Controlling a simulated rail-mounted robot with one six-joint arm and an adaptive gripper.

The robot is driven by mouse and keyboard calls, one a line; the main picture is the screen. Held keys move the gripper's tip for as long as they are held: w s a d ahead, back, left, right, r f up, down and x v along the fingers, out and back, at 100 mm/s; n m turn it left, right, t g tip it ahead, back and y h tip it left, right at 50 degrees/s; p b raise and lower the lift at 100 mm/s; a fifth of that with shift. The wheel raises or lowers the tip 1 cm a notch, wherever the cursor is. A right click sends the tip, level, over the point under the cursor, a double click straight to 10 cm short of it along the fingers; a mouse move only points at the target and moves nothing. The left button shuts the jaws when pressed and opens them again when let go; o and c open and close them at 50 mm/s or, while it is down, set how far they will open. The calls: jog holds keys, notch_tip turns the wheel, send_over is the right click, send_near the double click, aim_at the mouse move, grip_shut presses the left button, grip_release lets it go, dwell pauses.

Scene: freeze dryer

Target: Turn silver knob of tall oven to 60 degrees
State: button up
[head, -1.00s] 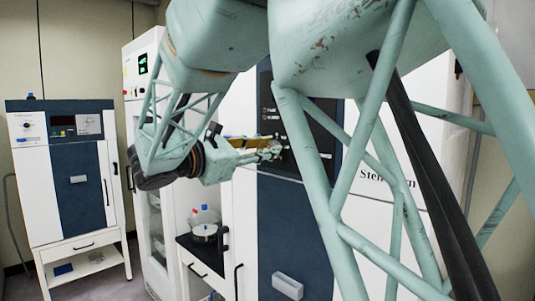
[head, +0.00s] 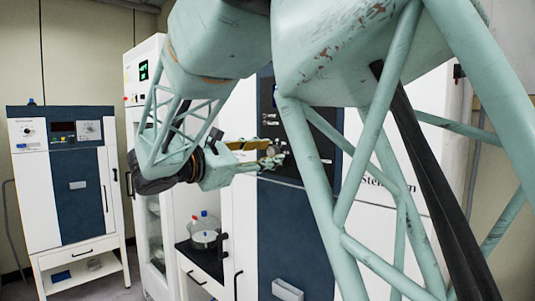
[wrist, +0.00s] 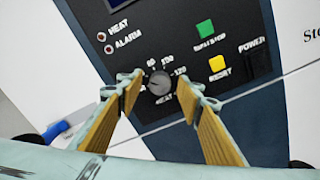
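The silver knob (wrist: 159,83) is a round grey dial on the dark control panel (wrist: 185,50) of the tall oven. My gripper (wrist: 160,92) is open, with one yellow-padded finger on each side of the knob. A gap shows between each fingertip and the knob, so neither finger visibly touches it. In the head view, my gripper (head: 276,158) is at the panel of the tall white oven (head: 240,210), and part of my arm hides much of this oven.
A smaller oven (head: 65,170) stands at the left. A dark bench with glassware (head: 205,238) is below my arm.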

jog(key=shift+s+a, duration=0.1)
jog(key=v, duration=1.1)
jog(key=shift+s+a, duration=0.25)
jog(key=shift+d, duration=0.1)
dwell(0.4)
